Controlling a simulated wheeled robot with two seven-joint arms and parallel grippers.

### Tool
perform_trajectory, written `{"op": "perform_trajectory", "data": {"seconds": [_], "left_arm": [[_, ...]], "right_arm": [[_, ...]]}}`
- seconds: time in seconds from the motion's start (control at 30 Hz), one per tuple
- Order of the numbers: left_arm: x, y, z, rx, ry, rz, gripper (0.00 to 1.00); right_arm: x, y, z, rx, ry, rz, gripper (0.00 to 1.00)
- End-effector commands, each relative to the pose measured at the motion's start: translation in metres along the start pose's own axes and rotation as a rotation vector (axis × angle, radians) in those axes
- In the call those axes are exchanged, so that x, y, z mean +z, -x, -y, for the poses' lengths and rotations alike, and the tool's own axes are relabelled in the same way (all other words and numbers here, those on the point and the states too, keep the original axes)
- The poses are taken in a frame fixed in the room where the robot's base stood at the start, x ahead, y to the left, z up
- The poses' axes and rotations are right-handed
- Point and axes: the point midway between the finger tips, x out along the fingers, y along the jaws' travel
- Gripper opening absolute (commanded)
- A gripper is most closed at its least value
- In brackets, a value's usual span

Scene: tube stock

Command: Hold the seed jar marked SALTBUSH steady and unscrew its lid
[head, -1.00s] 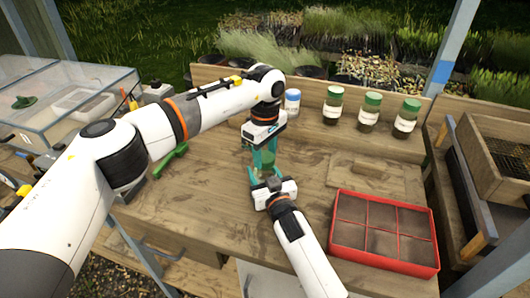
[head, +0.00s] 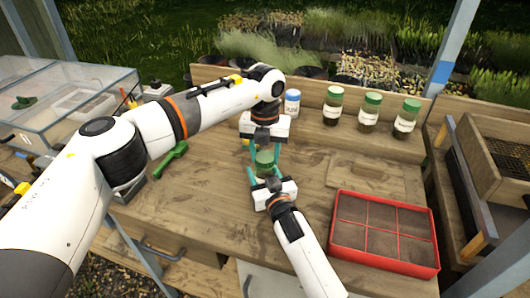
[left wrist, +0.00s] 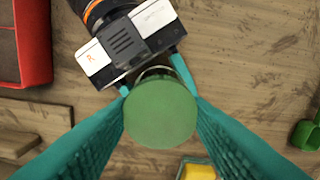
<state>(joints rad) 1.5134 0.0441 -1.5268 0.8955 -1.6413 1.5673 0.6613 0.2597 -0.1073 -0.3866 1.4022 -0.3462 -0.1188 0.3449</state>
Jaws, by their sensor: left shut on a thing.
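The jar with a green lid (head: 264,157) stands on the bench between my two grippers; its label is hidden, so I cannot read SALTBUSH. My left gripper (head: 265,162) reaches down from above and is shut on the lid. In the left wrist view the round lid (left wrist: 160,112) sits between its teal fingers. My right gripper (head: 266,180) comes from the front, with teal fingers on both sides of the jar body below the lid. It appears shut on the jar, whose body is mostly hidden by the lid and fingers. The lid looks level on the jar.
A red divided tray (head: 384,272) lies at right front. A green scoop (head: 171,158) lies at left. A yellow item (left wrist: 198,172) shows beyond the jar.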

Motion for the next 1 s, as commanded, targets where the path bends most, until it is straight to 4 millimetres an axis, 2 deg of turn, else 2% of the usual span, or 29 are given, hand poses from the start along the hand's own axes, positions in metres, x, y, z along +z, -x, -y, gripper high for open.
{"op": "perform_trajectory", "data": {"seconds": [0.6, 0.77, 1.0], "left_arm": [[-0.0005, 0.0013, 0.0, 0.001, 1.248, -0.001, 0.17], [-0.0005, 0.0014, 0.0, 0.001, 1.438, -0.001, 0.17], [-0.0007, 0.0016, 0.0, 0.002, 1.451, -0.002, 0.17]], "right_arm": [[-0.0011, 0.0002, -0.0001, 0.0, 0.0, -0.002, 0.0], [-0.0011, 0.0003, -0.0001, 0.0, 0.0, -0.002, 0.0], [-0.0011, 0.0003, -0.0001, 0.0, 0.0, -0.002, 0.0]]}}
